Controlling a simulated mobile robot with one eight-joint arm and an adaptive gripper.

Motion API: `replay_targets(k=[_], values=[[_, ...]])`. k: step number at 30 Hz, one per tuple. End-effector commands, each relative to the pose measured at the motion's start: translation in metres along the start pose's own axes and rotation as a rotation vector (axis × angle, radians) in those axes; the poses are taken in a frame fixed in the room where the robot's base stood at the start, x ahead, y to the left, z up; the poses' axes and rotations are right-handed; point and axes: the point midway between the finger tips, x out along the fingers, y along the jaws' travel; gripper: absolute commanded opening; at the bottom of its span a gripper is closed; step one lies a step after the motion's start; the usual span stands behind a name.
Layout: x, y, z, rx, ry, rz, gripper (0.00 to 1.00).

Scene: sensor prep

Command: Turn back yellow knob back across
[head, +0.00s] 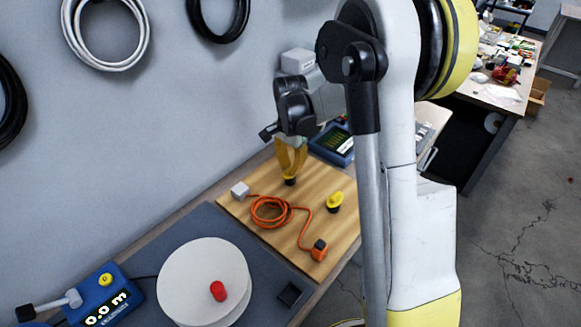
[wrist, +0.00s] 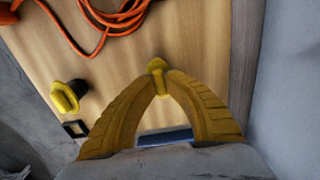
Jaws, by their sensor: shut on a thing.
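The back yellow knob (wrist: 156,65) is between my fingertips in the wrist view, with its far end showing just beyond them. In the head view its black base (head: 290,181) shows on the wooden board (head: 253,205), below my gripper (head: 291,168). My yellow fingers come down from above and are shut on the knob, hiding most of its handle in the head view. A second yellow knob (head: 335,201) on a black base stands to the right and nearer on the board. It also shows at the left in the wrist view (wrist: 65,97).
A blue device (head: 335,143) stands behind the board by the wall. A white disc (head: 195,275) with a red knob (head: 218,291) is in front.

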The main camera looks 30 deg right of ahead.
Motion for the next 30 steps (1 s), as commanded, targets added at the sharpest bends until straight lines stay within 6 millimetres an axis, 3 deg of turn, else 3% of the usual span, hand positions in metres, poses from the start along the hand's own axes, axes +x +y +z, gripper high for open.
replay_targets(k=[4,5,6,7,19,30], values=[[0.000,0.000,0.000,0.000,0.000,0.001,0.00],[0.000,0.000,0.000,0.000,0.000,0.001,0.19],[0.000,0.000,0.000,0.000,0.000,0.001,0.31],[0.000,0.000,0.000,0.000,0.000,0.001,0.36],[-0.009,0.000,0.000,-0.001,0.000,0.000,0.36],[-0.086,0.000,0.000,-0.001,0.000,0.000,0.36]])
